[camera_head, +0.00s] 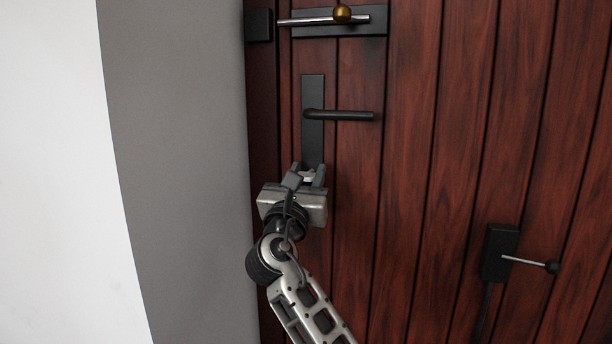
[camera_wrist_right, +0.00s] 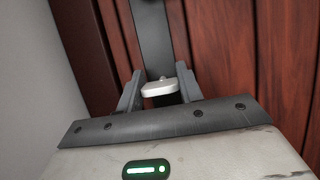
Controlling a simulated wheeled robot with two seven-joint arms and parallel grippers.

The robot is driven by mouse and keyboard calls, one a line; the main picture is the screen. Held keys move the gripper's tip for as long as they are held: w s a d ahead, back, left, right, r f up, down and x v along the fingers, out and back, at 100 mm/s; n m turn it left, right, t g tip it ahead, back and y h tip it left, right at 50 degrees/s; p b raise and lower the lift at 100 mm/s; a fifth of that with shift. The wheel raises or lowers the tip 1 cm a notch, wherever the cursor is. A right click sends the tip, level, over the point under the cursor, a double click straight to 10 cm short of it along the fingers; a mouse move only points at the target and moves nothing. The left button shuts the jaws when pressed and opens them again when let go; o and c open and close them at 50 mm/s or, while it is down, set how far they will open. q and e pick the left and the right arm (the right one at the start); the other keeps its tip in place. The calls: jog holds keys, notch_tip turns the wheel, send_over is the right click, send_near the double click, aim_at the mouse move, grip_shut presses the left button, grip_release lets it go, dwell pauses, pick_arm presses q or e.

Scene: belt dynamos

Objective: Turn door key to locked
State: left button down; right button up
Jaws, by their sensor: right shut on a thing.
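The key (camera_wrist_right: 160,88) has a pale, flat bow and sits at the lower end of the black lock plate (camera_head: 312,95) on the wooden door (camera_head: 420,120). It also shows in the head view (camera_head: 307,176), partly hidden by the gripper. My right gripper (camera_head: 309,172) is at the key from below and in front, with one finger on each side of it, shut on it. In the wrist view the bow lies roughly flat between the fingers (camera_wrist_right: 160,92). My left gripper is in neither view.
A black lever handle (camera_head: 340,115) sticks out to the right just above my right gripper. A sliding bolt with a brass knob (camera_head: 341,14) is at the top. A black box with a ball-ended lever (camera_head: 500,252) is at the lower right. A grey wall (camera_head: 180,150) stands to the left.

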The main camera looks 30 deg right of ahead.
jog(key=shift+m, duration=0.3)
jog(key=m+g+h+b, duration=0.1)
jog(key=m, duration=0.2)
jog(key=m+g+b, duration=0.1)
jog(key=m, duration=0.2)
jog(key=shift+f+g+h, duration=0.1)
jog(key=shift+g+h, duration=0.3)
jog(key=m+g, duration=0.1)
jog(key=m, duration=0.2)
jog(key=m+g+b, duration=0.1)
jog(key=m+g, duration=0.1)
jog(key=m, duration=0.1)
jog(key=m+g, duration=0.1)
jog(key=m, duration=0.1)
jog(key=m+g, duration=0.1)
jog(key=m, duration=0.2)
jog(key=shift+s+m, duration=0.1)
jog(key=shift+m, duration=0.2)
jog(key=shift+m+g+y, duration=0.6)
jog(key=shift+m+y, duration=0.2)
jog(key=shift+m, duration=1.4)
jog(key=shift+d, duration=0.1)
jog(key=o, duration=1)
